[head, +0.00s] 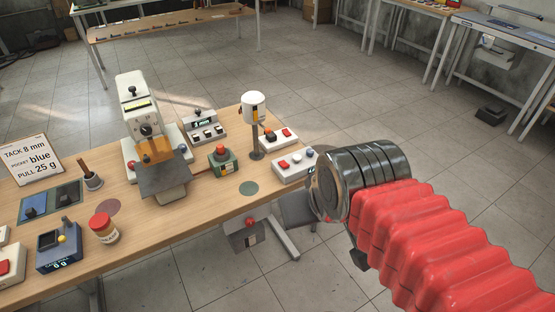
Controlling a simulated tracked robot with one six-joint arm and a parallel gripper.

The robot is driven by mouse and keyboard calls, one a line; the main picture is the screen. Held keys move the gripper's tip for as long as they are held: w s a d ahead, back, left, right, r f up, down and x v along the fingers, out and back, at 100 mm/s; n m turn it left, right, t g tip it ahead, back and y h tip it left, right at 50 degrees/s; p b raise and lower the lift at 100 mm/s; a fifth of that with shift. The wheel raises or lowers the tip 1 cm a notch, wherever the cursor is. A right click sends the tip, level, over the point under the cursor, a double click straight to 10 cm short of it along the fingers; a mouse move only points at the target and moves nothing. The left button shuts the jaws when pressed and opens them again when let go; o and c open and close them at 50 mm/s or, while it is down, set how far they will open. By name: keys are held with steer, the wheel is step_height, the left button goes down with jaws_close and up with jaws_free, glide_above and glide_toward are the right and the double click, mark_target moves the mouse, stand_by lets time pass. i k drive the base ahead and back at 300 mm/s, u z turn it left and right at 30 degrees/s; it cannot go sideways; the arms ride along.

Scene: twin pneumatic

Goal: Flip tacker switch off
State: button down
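I cannot tell for sure which switch is the tacker's. A white bench machine (131,90) with a dark knob and an orange-brown block stands on the wooden table. Right of it is a grey-white box with a small "mm" display and several dark switches (205,127). A green box (222,163) with a red and dark top sits in front. Two white boxes with red switches stand at the right end, one farther (280,139) and one nearer (288,174). My gripper (325,192) is a dark rounded end on my red arm, just right of the nearer box. Its fingers do not show clearly.
A sign (30,168) reads TACK 8 mm, pocket blue, PULL 25 g. A white canister on a post (254,108) rises near the boxes. A red-button box (246,233) hangs below the edge.

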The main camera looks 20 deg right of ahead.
mark_target(283, 164)
steer(key=u, duration=0.4)
steer(key=i, duration=1)
